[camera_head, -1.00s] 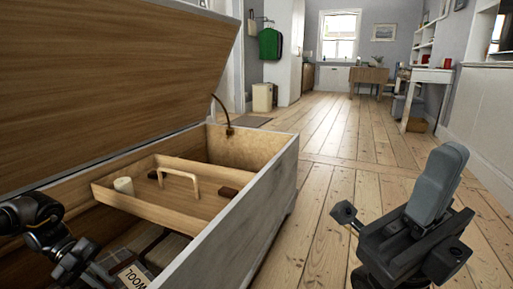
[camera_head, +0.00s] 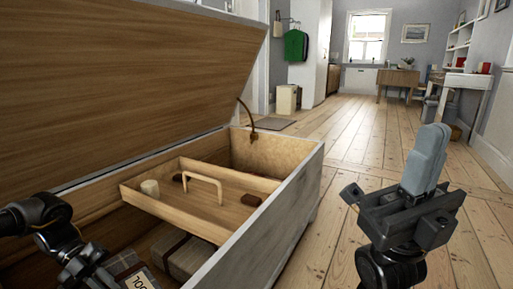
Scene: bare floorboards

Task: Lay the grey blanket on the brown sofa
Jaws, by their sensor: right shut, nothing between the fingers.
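An open wooden chest (camera_head: 290,190) stands at the left with its lid (camera_head: 120,90) raised. Low inside it lie a folded grey-brown cloth with a dark band (camera_head: 185,255) and a checked grey cloth (camera_head: 120,262). A pale label with dark letters (camera_head: 140,280) is beside them, cut by the bottom edge. I cannot tell which cloth is the grey blanket. My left gripper (camera_head: 90,268) is low over the chest near the checked cloth; its fingers are too unclear to read. My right gripper (camera_head: 425,158) is shut and empty, upright over the floor right of the chest. No brown sofa shows.
A wooden tray with a handle (camera_head: 205,185) sits across the upper part of the chest, holding a pale cylinder (camera_head: 150,188) and dark brown pieces. Bare floorboards (camera_head: 345,150) are clear beyond the chest. A white desk (camera_head: 465,85) and a wooden table (camera_head: 398,78) stand farther back.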

